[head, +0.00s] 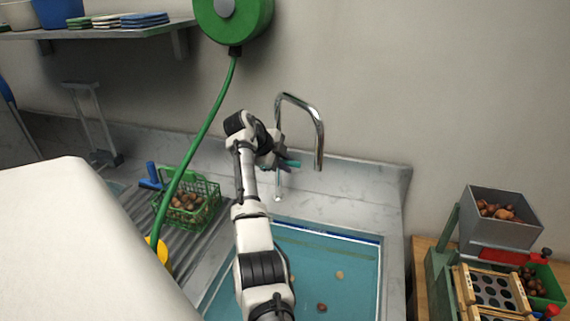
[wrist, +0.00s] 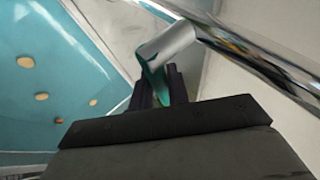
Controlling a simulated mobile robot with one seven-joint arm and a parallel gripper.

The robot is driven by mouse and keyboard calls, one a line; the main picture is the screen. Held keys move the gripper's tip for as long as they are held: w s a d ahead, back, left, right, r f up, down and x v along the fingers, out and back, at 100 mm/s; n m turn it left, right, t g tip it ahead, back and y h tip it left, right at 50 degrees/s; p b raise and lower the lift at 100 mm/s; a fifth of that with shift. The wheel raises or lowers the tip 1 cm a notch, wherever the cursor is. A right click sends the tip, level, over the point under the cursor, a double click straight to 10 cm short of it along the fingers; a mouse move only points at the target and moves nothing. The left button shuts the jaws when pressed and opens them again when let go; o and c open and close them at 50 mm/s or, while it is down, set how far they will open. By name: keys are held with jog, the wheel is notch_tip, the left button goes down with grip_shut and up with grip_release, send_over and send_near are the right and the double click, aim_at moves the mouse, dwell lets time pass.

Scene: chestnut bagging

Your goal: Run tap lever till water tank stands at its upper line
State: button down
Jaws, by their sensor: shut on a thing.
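A chrome gooseneck tap (head: 319,130) stands behind the sink, its spout pointing down. Its teal-tipped lever (head: 293,164) sticks out beside my gripper (head: 281,163). In the wrist view my gripper (wrist: 160,90) is shut on the teal lever (wrist: 157,82), which joins a chrome cylinder on the tap (wrist: 265,68). No water stream shows clearly below the spout. The water tank (head: 381,270) holds blue-green water with a few round brown chestnuts (head: 321,307) in it. A dark blue and white band runs along its back wall just above the water; I cannot tell the exact upper line.
A green basket of chestnuts (head: 214,204) sits on the ribbed drainboard at left. A green hose hangs from a wall reel (head: 248,18). A metal bin (head: 474,230) and a wooden tray with round holes (head: 466,290) stand at right. A pale surface fills the lower left.

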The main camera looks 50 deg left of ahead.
jog(key=c, duration=1.3)
grip_release()
jog(key=shift+c, duration=0.2)
jog(key=b+v, duration=0.4)
jog(key=v, duration=1)
jog(key=shift+f, duration=0.1)
